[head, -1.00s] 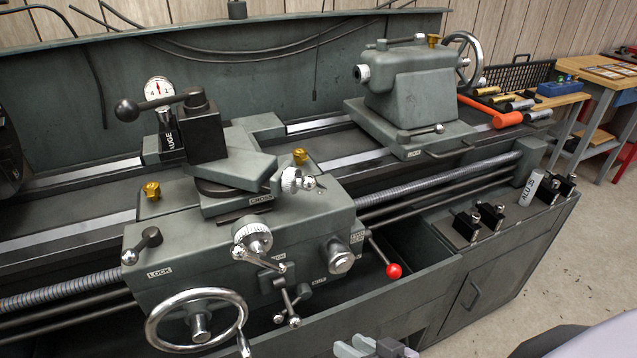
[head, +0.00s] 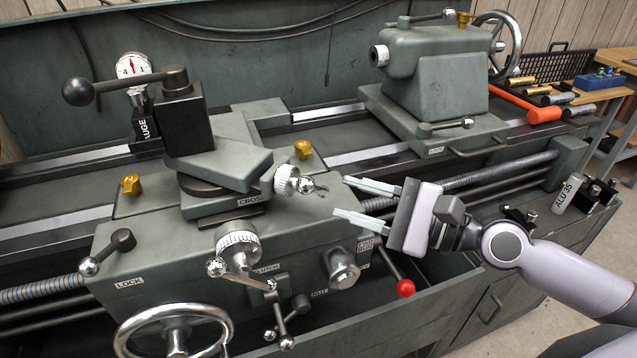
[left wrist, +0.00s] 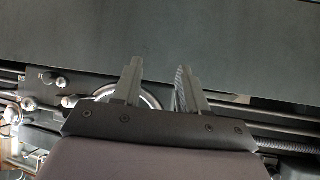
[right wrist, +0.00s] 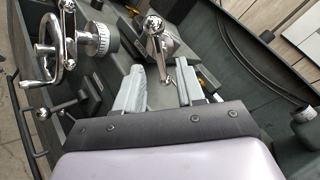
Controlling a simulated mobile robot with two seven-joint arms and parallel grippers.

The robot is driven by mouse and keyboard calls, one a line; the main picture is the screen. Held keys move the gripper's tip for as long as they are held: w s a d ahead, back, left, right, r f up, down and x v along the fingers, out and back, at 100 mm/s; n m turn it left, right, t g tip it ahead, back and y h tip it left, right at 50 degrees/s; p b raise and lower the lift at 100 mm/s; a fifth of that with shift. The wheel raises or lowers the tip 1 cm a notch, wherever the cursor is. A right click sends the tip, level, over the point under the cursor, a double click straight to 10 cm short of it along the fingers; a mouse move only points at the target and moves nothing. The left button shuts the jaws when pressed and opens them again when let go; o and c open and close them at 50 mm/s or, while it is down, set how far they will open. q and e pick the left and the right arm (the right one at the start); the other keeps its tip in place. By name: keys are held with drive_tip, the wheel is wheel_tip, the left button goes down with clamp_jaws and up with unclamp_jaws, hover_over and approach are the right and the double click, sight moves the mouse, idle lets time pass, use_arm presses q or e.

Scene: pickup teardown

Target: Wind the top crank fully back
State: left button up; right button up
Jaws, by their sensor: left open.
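The top crank (head: 286,181) is a small chrome dial with a ball-ended handle (head: 307,186) on the angled upper slide (head: 225,160). My right gripper (head: 340,197) is open, just right of the crank, with its fingers pointing left at the handle. In the right wrist view the chrome crank (right wrist: 155,28) lies ahead of and between the open fingertips (right wrist: 160,75); they do not appear closed on it. My left gripper (left wrist: 158,68) is open and empty in the left wrist view, before a dark grey panel; it is not visible in the head view.
The cross-slide dial and crank (head: 238,250) sit below left of the top crank. A black ball lever (head: 80,92) stands on the tool post. A red-knobbed lever (head: 404,287) is below my right gripper. The tailstock (head: 435,75) stands behind it. The large handwheel (head: 172,335) is lower left.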

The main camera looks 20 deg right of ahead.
sight(321, 189)
drive_tip(key=p+x, duration=0.3)
drive_tip(key=x, duration=0.2)
drive_tip(key=shift+w+a+r, duration=0.15)
drive_tip(key=shift+w+a, duration=0.1)
drive_tip(key=shift+a, duration=0.05)
drive_tip(key=shift+w+a, duration=0.35)
drive_tip(key=shift+a, duration=0.05)
clamp_jaws()
